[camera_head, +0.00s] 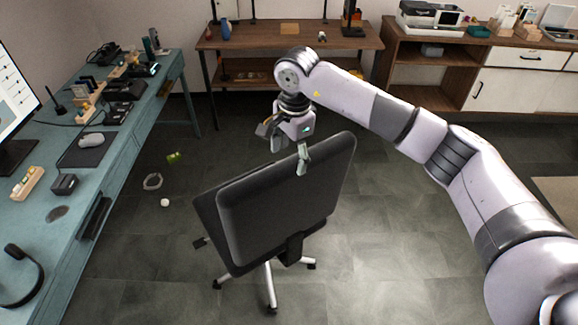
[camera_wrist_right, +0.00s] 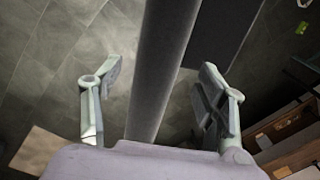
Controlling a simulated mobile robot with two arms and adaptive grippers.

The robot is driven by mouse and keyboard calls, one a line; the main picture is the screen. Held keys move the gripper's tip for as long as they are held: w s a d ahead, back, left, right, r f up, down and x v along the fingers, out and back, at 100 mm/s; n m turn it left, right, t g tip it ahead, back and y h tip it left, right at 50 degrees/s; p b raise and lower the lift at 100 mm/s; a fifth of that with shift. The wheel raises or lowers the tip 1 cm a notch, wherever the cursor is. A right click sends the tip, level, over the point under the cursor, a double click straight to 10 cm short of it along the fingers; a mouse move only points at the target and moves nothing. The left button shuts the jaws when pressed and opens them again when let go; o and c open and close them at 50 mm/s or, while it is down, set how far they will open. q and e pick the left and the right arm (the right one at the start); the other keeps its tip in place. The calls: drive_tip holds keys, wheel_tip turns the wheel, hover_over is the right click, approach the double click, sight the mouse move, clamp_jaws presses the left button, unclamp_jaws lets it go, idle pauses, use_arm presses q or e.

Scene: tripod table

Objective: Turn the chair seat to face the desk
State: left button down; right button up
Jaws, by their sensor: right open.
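The black office chair stands on the floor, with its backrest (camera_head: 290,200) towards me and its seat (camera_head: 207,225) mostly hidden behind it. A strip of seat shows at the left, so the chair appears to face left and away. The teal desk (camera_head: 120,155) is along the left side, apart from the chair. My right gripper (camera_head: 285,148) is open at the top edge of the backrest. In the wrist view its two fingers (camera_wrist_right: 160,78) are on either side of the backrest edge (camera_wrist_right: 163,60), with visible gaps. My left gripper is not in view.
The chair's wheeled base (camera_head: 268,275) is partly hidden. A cable-like ring (camera_head: 152,181), a small white ball (camera_head: 165,202) and a green item (camera_head: 174,157) lie on the floor between chair and desk. A brown table (camera_head: 340,38) and cabinet (camera_head: 450,55) stand behind.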

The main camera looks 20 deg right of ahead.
sight(290, 162)
wheel_tip(290, 162, down, 3)
drive_tip(key=shift+a+f+p, duration=0.1)
drive_tip(key=shift+f+p, duration=0.05)
drive_tip(key=shift+p, duration=0.25)
wheel_tip(290, 162, down, 2)
drive_tip(key=shift+f, duration=0.1)
drive_tip(key=shift+w+f+p, duration=0.15)
drive_tip(key=shift+f+p, duration=0.15)
drive_tip(key=shift+f, duration=0.2)
drive_tip(key=c, duration=0.8)
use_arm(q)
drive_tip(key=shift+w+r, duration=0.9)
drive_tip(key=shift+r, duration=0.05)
use_arm(e)
clamp_jaws()
